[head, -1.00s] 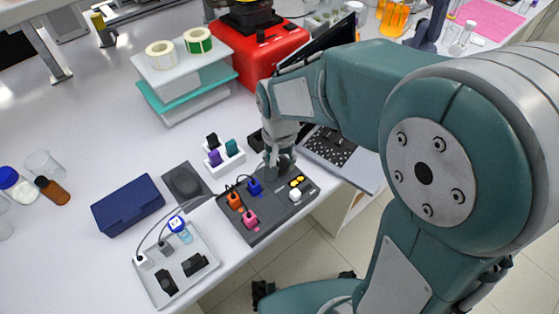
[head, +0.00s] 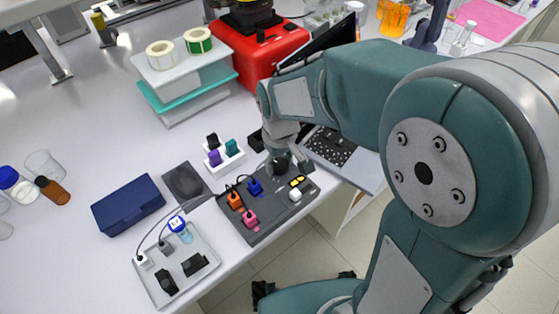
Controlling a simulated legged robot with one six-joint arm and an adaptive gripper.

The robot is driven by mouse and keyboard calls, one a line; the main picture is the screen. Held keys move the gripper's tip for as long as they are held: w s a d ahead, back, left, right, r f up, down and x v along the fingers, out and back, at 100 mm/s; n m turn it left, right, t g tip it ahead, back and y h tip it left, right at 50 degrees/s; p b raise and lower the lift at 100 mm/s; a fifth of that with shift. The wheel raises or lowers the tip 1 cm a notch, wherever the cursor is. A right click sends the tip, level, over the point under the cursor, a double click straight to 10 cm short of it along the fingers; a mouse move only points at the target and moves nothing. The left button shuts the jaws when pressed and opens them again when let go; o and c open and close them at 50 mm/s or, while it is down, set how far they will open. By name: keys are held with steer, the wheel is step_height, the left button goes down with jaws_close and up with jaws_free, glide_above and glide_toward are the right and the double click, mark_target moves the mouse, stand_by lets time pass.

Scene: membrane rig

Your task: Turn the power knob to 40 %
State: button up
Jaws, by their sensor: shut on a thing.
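A dark grey control panel (head: 274,212) lies near the front edge of the bench. It carries orange, pink and blue plugs or switches, a white button and yellow lights. My gripper (head: 280,168) points down at the panel's back edge and is shut on the power knob. The knob is mostly hidden by the fingers, so its scale and pointer cannot be read.
A grey tray (head: 177,285) with cabled parts stands at the front left. A white holder (head: 226,164) with coloured pieces and a laptop (head: 345,162) flank my gripper. A dark blue box (head: 128,204) lies farther left.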

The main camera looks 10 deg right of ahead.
mark_target(278, 163)
steer(key=shift+f+n, duration=0.1)
steer(key=shift+n, duration=0.5)
steer(key=o, duration=1.1)
steer(key=shift+o, duration=0.2)
step_height(278, 163, up, 12)
steer(key=shift+a, duration=0.1)
stand_by(0.3)
